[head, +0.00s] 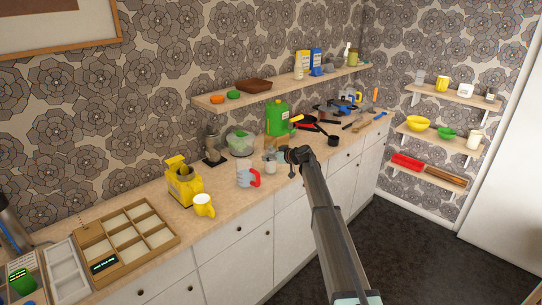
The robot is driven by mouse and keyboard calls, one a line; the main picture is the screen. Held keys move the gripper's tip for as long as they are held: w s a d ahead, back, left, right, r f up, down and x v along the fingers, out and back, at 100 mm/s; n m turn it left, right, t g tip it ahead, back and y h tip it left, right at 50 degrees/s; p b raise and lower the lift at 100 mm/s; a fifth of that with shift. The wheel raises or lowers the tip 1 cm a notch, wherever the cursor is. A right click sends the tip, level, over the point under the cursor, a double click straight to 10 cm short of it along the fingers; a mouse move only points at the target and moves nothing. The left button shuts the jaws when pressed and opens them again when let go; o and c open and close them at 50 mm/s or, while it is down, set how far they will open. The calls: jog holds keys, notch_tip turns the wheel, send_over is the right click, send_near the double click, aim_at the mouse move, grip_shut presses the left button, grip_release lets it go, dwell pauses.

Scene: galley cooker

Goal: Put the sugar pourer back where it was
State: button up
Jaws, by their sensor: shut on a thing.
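My gripper (284,155) is at the end of my outstretched arm, over the front part of the counter in the head view. It is shut on a small pale, glassy thing (270,163), which looks like the sugar pourer. The fingers are small and partly hidden by my wrist, so the exact hold is hard to see. I cannot tell whether the pourer touches the counter or hangs just above it. A clear measuring jug (246,175) with a red handle stands to its left.
A green canister (277,119) stands behind, and a bowl with a green content (240,143) is back left. Black pans (306,125) and utensils crowd the right. A wall shelf (215,103) overhangs the back.

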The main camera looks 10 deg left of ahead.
jog(key=shift+f, duration=0.1)
jog(key=o, duration=1.4)
jog(key=shift+r, duration=0.2)
